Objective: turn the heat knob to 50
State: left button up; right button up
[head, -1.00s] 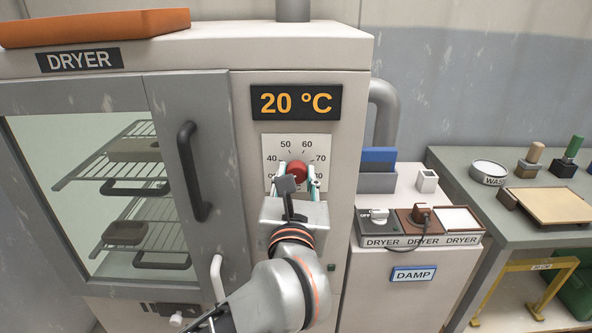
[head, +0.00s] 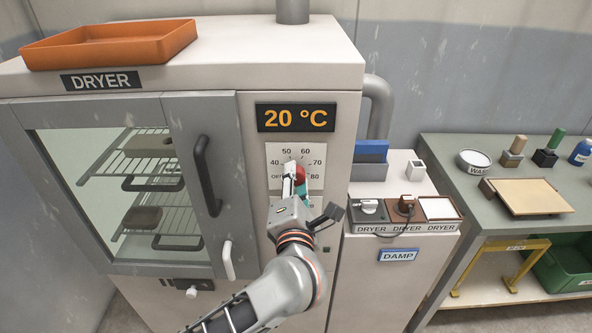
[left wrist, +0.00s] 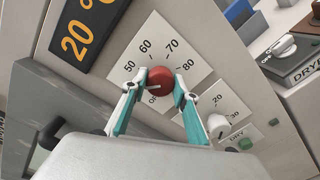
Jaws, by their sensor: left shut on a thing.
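The red heat knob (head: 299,173) sits on a white dial plate (head: 318,154) on the dryer front. It also shows in the left wrist view (left wrist: 161,79). My left gripper (head: 295,178) is shut on the knob, with a finger on each side of it. The gripper is rolled, so its fingers straddle the knob at a slant. In the left wrist view 50, 60, 70 and 80 are readable, and OFF is partly covered. A pale mark on the knob seems to face the OFF side. The display (head: 296,117) reads 20 °C. My right gripper is not in view.
A dark door handle (head: 206,176) stands out left of the knob. A smaller white knob (left wrist: 217,123) is below the dial. A side cabinet with dryer switches (head: 405,212) and a workbench (head: 450,158) stand to the right.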

pick_arm(q)
jog(key=m, duration=0.4)
jog(key=shift+m, duration=0.3)
dwell(0.3)
jog(key=o, duration=1.1)
jog(key=s, duration=1.2)
jog(key=shift+r, duration=0.15)
